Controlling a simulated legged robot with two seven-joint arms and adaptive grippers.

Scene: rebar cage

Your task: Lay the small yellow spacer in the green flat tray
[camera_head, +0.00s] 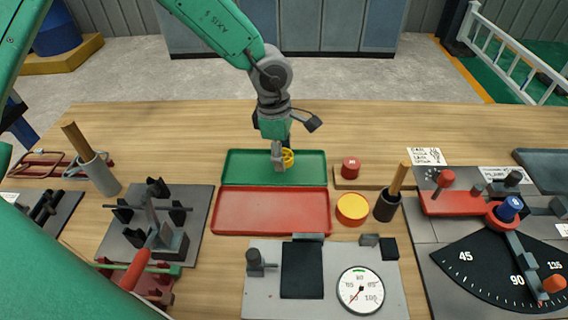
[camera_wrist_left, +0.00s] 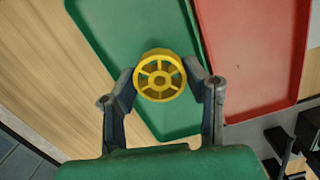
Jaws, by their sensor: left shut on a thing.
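The small yellow spacer (camera_wrist_left: 160,76) is a spoked wheel, held between the fingertips of my left gripper (camera_wrist_left: 158,84). The green tray (camera_wrist_left: 112,30) also shows behind the spacer in the wrist view. I cannot tell whether the spacer touches the tray floor. My right gripper is not in view.
A red flat tray (camera_head: 270,210) lies directly in front of the green one. To the right are a red cylinder (camera_head: 351,167), a yellow round piece (camera_head: 352,208) and a dark cup (camera_head: 387,206) with a wooden handle. A fixture (camera_head: 155,220) stands at left.

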